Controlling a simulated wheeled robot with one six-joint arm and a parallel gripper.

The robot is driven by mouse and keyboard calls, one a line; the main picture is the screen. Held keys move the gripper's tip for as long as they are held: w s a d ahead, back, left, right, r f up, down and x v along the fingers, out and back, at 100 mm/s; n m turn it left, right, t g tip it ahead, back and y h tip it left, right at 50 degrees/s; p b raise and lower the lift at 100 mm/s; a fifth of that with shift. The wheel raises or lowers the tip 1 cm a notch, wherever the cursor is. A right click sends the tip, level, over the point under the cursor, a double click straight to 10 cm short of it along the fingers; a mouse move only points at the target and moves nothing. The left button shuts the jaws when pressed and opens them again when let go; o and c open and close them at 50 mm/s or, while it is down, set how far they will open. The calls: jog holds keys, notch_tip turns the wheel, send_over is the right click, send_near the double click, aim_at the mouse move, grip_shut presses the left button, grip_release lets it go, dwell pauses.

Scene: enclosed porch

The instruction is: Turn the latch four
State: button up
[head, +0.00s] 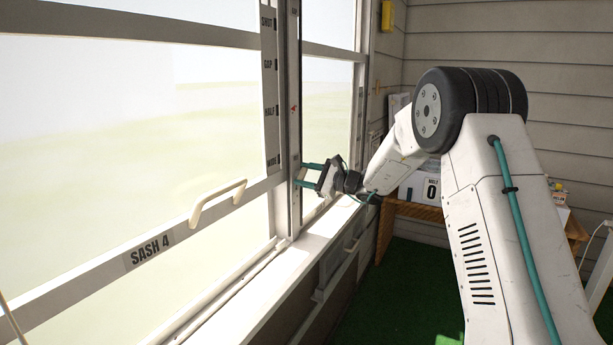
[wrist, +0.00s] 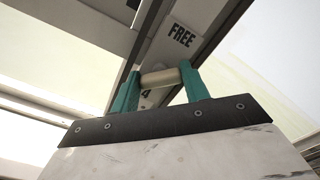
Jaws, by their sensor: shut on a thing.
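My gripper (head: 298,173) reaches left to the window post (head: 294,60) at the right side of sash four. In the wrist view my gripper (wrist: 161,82) is shut on a cream, rounded latch grip (wrist: 160,78), with one teal finger on each side. A label reading FREE (wrist: 181,34) is above the grip, and a 4 shows just below it. The latch's pivot and exact angle are hard to tell. In the head view the fingers hide the latch. Sash four (head: 80,282) has a cream handle (head: 217,203) and a SASH 4 label (head: 148,250).
A strip (head: 270,90) left of the post reads GAP, HALF and other words. The white sill (head: 290,270) runs below my gripper. A wooden desk (head: 410,210) with a number card (head: 431,189) stands behind my arm. Green floor (head: 385,300) is clear below.

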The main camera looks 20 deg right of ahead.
jog(key=n, duration=0.4)
jog(key=shift+f+n, duration=0.15)
jog(key=shift+n, duration=0.15)
jog(key=shift+f+n, duration=0.1)
jog(key=shift+n, duration=2.4)
jog(key=o, duration=1)
jog(key=shift+s, duration=0.1)
jog(key=v, duration=0.7)
jog(key=shift+s+d, duration=0.25)
jog(key=shift+s, duration=0.05)
